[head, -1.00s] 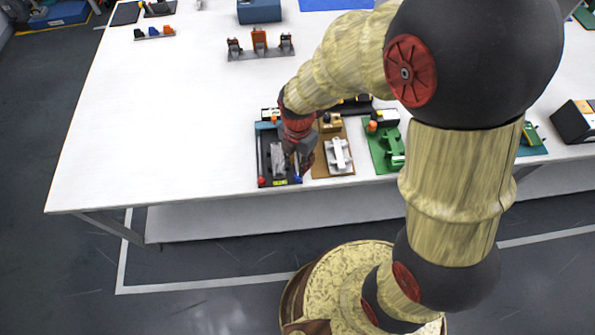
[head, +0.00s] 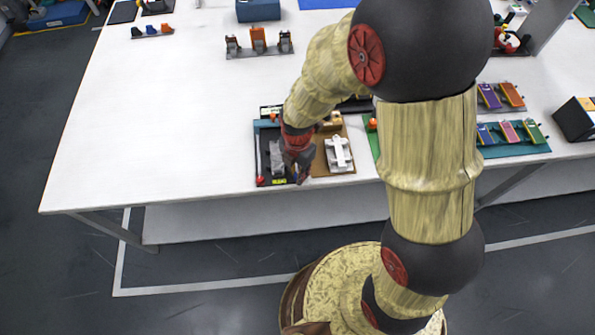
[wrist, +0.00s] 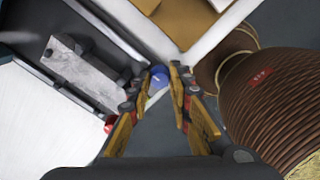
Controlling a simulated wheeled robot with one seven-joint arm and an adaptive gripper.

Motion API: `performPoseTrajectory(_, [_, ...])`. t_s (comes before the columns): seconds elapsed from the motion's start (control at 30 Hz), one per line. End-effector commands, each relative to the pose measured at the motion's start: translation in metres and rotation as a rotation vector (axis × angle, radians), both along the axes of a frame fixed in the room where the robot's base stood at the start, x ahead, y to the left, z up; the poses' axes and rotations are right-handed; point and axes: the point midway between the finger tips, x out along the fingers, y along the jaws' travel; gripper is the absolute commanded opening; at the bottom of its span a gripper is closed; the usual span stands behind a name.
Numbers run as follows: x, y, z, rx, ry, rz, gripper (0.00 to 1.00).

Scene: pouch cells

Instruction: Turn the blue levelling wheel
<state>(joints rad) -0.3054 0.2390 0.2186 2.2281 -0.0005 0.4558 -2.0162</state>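The blue levelling wheel (wrist: 157,79) shows in the wrist view, between the tips of my gripper's fingers (wrist: 160,80). The fingers stand apart on either side of it. A narrow gap seems to show on the right; whether the left tip touches it I cannot tell. A red wheel (head: 260,181) is at the fixture's front left corner. A grey metal block (wrist: 83,75) lies on the fixture.
A brown board (head: 318,165) with a pale part stands close on the right, with a green board (head: 373,146) beyond it. The table's front edge (head: 220,198) is just in front of the fixture. The white table (head: 170,110) is clear to the left.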

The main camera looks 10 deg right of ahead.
Motion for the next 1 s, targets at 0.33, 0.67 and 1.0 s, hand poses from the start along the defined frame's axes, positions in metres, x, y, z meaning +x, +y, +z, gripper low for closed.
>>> performPoseTrajectory(0.33, [-0.0001, -0.0001, 0.0000, 0.000, 0.000, 0.000, 0.00])
performPoseTrajectory(0.67, [-0.0003, -0.0001, 0.0005, -0.001, 0.001, -0.021, 0.00])
performPoseTrajectory(1.0, [-0.0005, -0.0002, 0.0018, 0.000, 0.001, -0.209, 0.00])
